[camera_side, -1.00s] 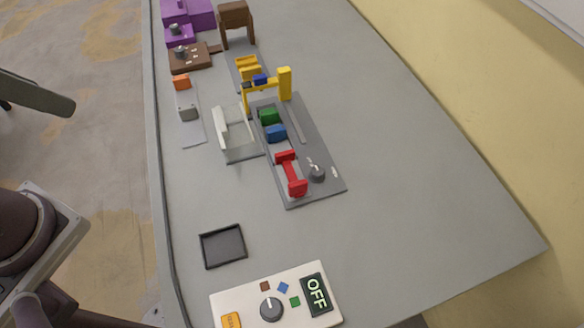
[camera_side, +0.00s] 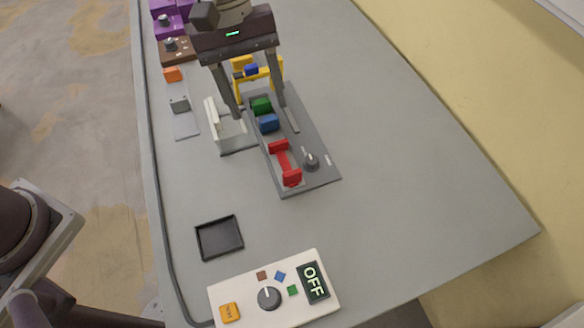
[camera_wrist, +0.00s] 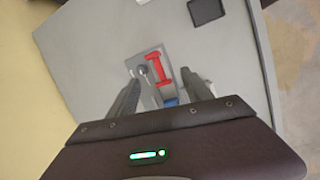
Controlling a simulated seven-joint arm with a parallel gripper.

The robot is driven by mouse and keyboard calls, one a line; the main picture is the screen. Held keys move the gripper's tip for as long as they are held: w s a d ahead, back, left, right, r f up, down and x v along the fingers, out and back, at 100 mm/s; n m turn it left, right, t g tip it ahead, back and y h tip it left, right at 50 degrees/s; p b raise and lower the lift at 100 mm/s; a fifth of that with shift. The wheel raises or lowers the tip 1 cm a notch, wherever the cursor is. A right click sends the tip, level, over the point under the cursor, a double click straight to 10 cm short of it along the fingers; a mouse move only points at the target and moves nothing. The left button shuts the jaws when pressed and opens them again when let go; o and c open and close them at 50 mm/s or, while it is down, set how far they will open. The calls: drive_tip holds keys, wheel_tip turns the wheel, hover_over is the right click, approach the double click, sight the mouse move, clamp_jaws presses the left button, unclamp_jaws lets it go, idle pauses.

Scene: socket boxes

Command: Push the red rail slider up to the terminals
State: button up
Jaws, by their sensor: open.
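The red rail slider (camera_side: 284,163) lies at the near end of a grey rail plate (camera_side: 318,178), apart from the blue block (camera_side: 268,123) and green block (camera_side: 261,106) farther along. The slider also shows in the wrist view (camera_wrist: 158,70), between and beyond the fingers. A yellow frame (camera_side: 276,76) stands at the far end of the plate, partly behind my gripper. My gripper (camera_side: 267,110) is open and empty, its two fingers spread above the far half of the plate. The wrist view shows my gripper (camera_wrist: 165,90) from above. I cannot pick out the terminals for certain.
A white bracket (camera_side: 213,122) stands left of the plate, and a grey knob (camera_side: 311,161) sits beside the slider. A black tray (camera_side: 219,237) and a control panel (camera_side: 270,298) reading OFF are nearer. The table's right side is clear.

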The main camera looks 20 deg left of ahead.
drive_tip(key=n+g, duration=0.2)
hover_over(293, 172)
drive_tip(key=w+a, duration=0.2)
wheel_tip(293, 172, down, 10)
drive_tip(key=shift+s+r, duration=0.1)
drive_tip(key=shift+s, duration=0.05)
drive_tip(key=x, duration=0.7)
clamp_jaws()
